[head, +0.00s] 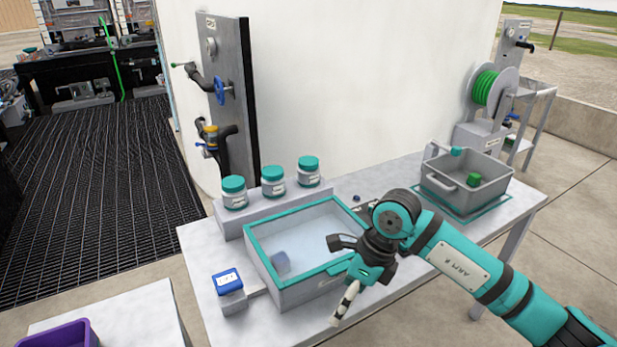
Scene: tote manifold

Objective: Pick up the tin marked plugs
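Three white jars with teal lids stand in a row on a raised grey ledge at the back of the table: a left jar (234,193), a middle jar (273,182) and a right jar (308,172). Each has a label, too small to read, so I cannot tell which is marked plugs. My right gripper (345,298) hangs over the front right part of the teal-rimmed tray, to the right of and nearer than the jars, touching none of them. Its fingers are seen too edge-on to show whether they are open. My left gripper is not in view.
A blue-topped box (229,284) sits at the table's left. A grey tote (467,191) with green items stands at the right. A valve panel (226,95) rises behind the jars.

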